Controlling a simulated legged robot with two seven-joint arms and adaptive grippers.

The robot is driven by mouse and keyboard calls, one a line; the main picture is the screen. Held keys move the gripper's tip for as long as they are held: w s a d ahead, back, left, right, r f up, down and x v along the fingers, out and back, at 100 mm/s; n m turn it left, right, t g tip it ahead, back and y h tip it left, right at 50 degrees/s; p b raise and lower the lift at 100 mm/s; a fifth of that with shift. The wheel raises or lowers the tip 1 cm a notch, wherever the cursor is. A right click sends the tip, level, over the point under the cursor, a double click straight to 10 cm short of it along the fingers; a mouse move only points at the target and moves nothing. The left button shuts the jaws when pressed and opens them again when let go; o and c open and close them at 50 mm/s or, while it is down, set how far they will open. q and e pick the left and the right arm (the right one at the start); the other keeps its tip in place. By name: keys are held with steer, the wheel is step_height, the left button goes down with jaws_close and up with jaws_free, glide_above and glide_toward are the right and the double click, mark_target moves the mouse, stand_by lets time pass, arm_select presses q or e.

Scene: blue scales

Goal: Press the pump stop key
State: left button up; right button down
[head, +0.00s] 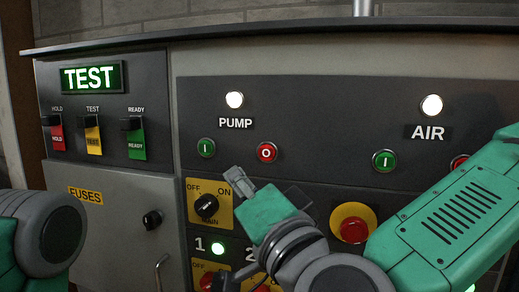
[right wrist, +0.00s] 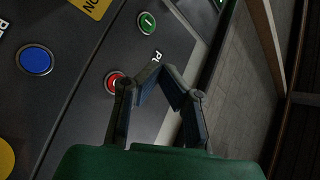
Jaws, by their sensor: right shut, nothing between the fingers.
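The pump stop key (head: 266,152) is a round red button marked O, below and right of the PUMP label. To its left is the green pump start key (head: 205,148), marked I. My right gripper (head: 233,175) is shut and empty, lower left of the red key, and leaves it in view. In the right wrist view the red key (right wrist: 112,83) is partly behind the left finger of the gripper (right wrist: 162,72). The green key (right wrist: 147,22) shows above it. Whether the fingertips touch the panel I cannot tell. My left gripper is out of view.
The pump lamp (head: 234,100) and air lamp (head: 431,105) are lit. The green air key (head: 385,160) is to the right. A red button on a yellow ring (head: 353,230) and a rotary switch (head: 206,206) are close to my right gripper. A TEST sign (head: 91,78) glows.

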mark_target(267, 153)
steer(key=w+d, duration=0.1)
steer(key=w, duration=0.1)
steer(key=w+d, duration=0.1)
steer(key=w, duration=0.1)
steer(key=w+d+r, duration=0.1)
steer(key=w, duration=0.2)
steer(key=shift+d, duration=0.35)
steer(key=shift+w+d, duration=0.4)
steer(key=shift+w, duration=0.1)
steer(key=shift+w+a, duration=0.15)
arm_select(q)
steer(key=shift+d+r, duration=0.15)
steer(key=shift+r, duration=0.15)
arm_select(e)
steer(key=shift+a, duration=0.55)
steer(key=shift+d, duration=0.1)
arm_select(q)
steer(key=shift+d+r, duration=0.1)
steer(key=shift+d, duration=0.3)
arm_select(e)
steer(key=shift+d, duration=0.5)
